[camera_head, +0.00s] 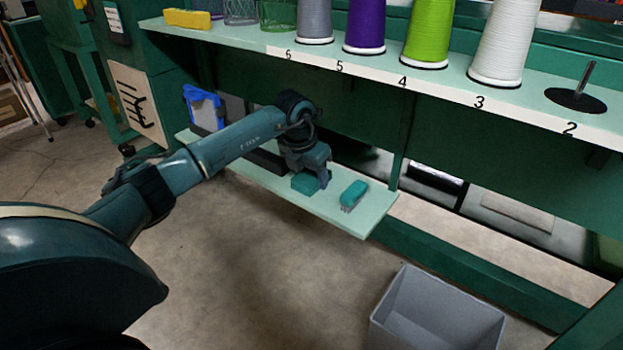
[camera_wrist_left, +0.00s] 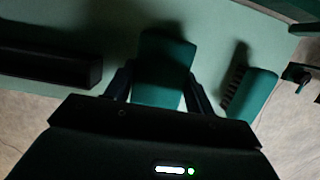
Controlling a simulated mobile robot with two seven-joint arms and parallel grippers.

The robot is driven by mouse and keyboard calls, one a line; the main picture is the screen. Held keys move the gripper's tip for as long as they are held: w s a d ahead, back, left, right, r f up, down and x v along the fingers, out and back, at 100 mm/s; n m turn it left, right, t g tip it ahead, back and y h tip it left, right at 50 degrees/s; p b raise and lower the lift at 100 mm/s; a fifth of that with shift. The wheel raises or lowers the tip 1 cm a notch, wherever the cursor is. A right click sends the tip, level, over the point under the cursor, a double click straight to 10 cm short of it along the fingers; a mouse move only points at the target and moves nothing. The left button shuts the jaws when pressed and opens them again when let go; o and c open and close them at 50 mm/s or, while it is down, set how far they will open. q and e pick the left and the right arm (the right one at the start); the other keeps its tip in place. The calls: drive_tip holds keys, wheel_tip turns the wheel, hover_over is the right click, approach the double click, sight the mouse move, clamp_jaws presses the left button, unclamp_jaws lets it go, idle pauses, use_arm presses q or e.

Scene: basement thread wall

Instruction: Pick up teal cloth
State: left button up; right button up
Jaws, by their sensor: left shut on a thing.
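The teal cloth (camera_head: 304,184) is a small teal block-like piece on the low light-green shelf (camera_head: 352,220). My left gripper (camera_head: 318,180) points down at it and is shut on it. In the left wrist view the cloth (camera_wrist_left: 163,70) sits between the two fingers of my left gripper (camera_wrist_left: 158,90), with a dark shadow on it. Whether it is clear of the shelf cannot be told. My right gripper is not in view.
A teal brush (camera_head: 354,194) with dark bristles (camera_wrist_left: 233,86) lies just right of the cloth. A dark bar-like object (camera_wrist_left: 50,68) lies to its left. Thread cones (camera_head: 430,35) stand on the upper shelf (camera_head: 460,90). A grey bin (camera_head: 440,308) stands on the floor.

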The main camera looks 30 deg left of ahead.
sight(303, 180)
use_arm(q)
drive_tip(key=shift+r, duration=0.1)
drive_tip(key=shift+r, duration=0.3)
wheel_tip(303, 180, up, 4)
drive_tip(key=shift+p, duration=0.95)
drive_tip(key=s, duration=0.3)
drive_tip(key=shift+s+a+f, duration=0.25)
drive_tip(key=shift+s+f, duration=0.1)
drive_tip(key=shift+s+a+p, duration=0.15)
drive_tip(key=shift+s+p, duration=0.05)
drive_tip(key=shift+s, duration=2.15)
drive_tip(key=shift+s+a+p, duration=0.15)
drive_tip(key=shift+s+p, duration=0.1)
drive_tip(key=shift+s, duration=2.15)
drive_tip(key=shift+s+a+p, duration=0.15)
drive_tip(key=shift+s+p, duration=0.05)
drive_tip(key=shift+s, duration=2.15)
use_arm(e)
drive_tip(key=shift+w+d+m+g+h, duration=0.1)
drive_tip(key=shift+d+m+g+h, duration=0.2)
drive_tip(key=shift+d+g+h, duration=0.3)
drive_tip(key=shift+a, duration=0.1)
